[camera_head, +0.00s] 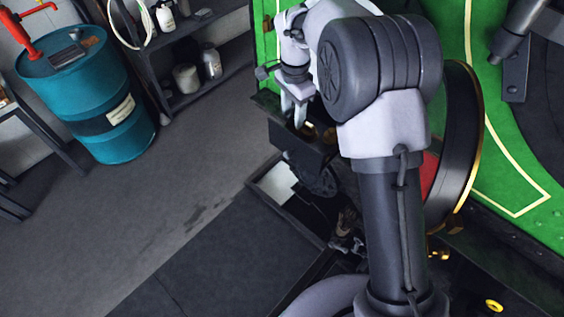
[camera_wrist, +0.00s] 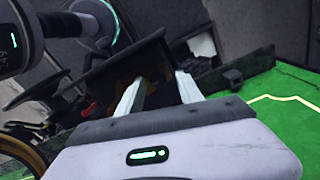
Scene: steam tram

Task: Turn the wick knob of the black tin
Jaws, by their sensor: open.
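A dark box-shaped thing, which may be the black tin (camera_head: 290,148), sits low beside the green panel, with brass-coloured parts at its top. In the wrist view the dark box (camera_wrist: 107,72) is beyond the fingers, with a brownish brass-coloured part between and behind them. My gripper (camera_head: 293,113) points down just above the box; its two pale fingers (camera_wrist: 160,80) are apart with nothing held between them. I cannot tell whether a fingertip touches anything. I cannot make out the wick knob for certain; my fingers and arm cover part of this area.
The green tram side (camera_head: 520,170) with cream lines rises close behind my arm. A black wheel-like disc with a brass rim (camera_head: 478,150) stands right of it. A blue drum (camera_head: 85,95) and a shelf with bottles (camera_head: 190,80) are left. The grey floor (camera_head: 140,215) between is clear.

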